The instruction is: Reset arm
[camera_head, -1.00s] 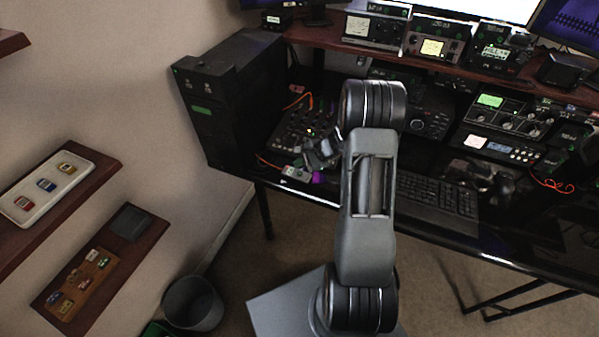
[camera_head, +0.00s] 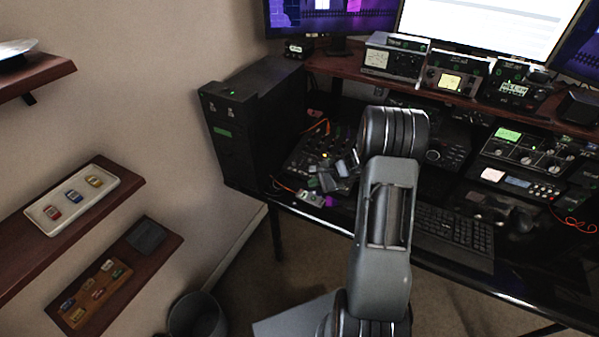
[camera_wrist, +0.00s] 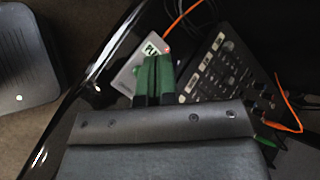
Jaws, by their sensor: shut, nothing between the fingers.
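My gripper (camera_head: 338,176) is over the front left of the desk, in front of a dark mixer panel with knobs (camera_head: 318,150). In the wrist view my gripper's green-padded fingers (camera_wrist: 155,77) are together with nothing between them. They overlap a small grey box with a white label (camera_wrist: 128,80) in that view, and I cannot tell if they touch it. The box also shows near the desk edge in the head view (camera_head: 311,198).
A black cabinet (camera_head: 235,135) stands left of the mixer. A keyboard (camera_head: 455,232) lies right of my arm. Radio units (camera_head: 455,78) and monitors stand on the raised shelf behind. An orange cable (camera_wrist: 190,12) runs close by. Wall shelves (camera_head: 25,255) and a bin (camera_head: 197,318) are left.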

